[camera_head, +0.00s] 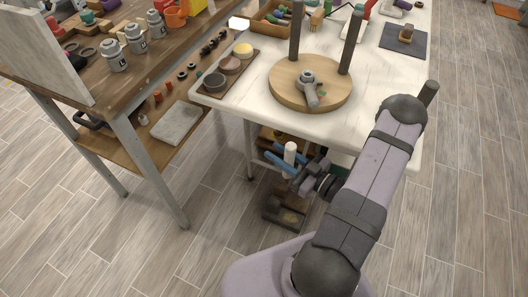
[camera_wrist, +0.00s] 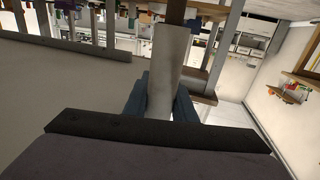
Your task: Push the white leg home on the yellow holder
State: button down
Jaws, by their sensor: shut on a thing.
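The white leg (camera_head: 290,154) is a plain white cylinder, held roughly upright beside and below the front edge of the pale worktop. My gripper (camera_head: 287,164) has blue fingers shut around its lower part. In the wrist view the leg (camera_wrist: 167,62) stands between the blue fingers (camera_wrist: 160,98), and its far end meets or overlaps a dark brown piece (camera_wrist: 176,11); I cannot tell if they touch. I cannot clearly make out the yellow holder; a small yellowish patch shows under the worktop edge, mostly hidden.
The pale worktop (camera_head: 228,100) overhangs my gripper. On it a round wooden base (camera_head: 288,97) carries two dark posts and a grey fitting (camera_head: 309,85). A brown lower shelf part (camera_head: 280,214) lies below my gripper. A wooden bench (camera_head: 60,75) stands left; floor between is clear.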

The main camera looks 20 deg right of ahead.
jog(key=s+d+f+m+t+h, duration=0.1)
jog(key=s+d+f+m+h, duration=0.15)
jog(key=d+m+h, duration=0.8)
jog(key=s+d+f+m+h, duration=0.1)
jog(key=s+d+f+h, duration=0.35)
jog(key=d, duration=1.25)
jog(key=s+d+r+m+g+h+p, duration=0.1)
jog(key=s+d+r+m+g+h, duration=0.25)
jog(key=s+d, duration=0.3)
jog(key=s+d+r+m+g+h, duration=0.2)
jog(key=s+d+m+g+h, duration=0.1)
jog(key=s+d+g+h, duration=0.25)
jog(key=s+d+r+m+g+h+p, duration=0.1)
jog(key=s+d+r+m+g+h, duration=0.2)
jog(key=s+d, duration=0.45)
jog(key=w+d+r+n+t+y+p, duration=0.1)
jog(key=w+d+r+n+t+p, duration=0.15)
jog(key=w+r+p, duration=0.4)
jog(key=w+d+r+n+t+y+p, duration=0.1)
jog(key=w+r+t+y+p, duration=0.2)
jog(key=r, duration=0.7)
jog(key=w+a+r+n+t+y+p, duration=0.8)
jog(key=w+a+r+n+y+p, duration=0.2)
jog(key=w+r, duration=0.6)
jog(key=a+n+y, duration=0.1)
jog(key=a+y, duration=0.1)
jog(key=y, duration=0.1)
jog(key=shift+a+r, duration=0.2)
jog(key=shift+r, duration=0.05)
jog(key=shift+f, duration=0.1)
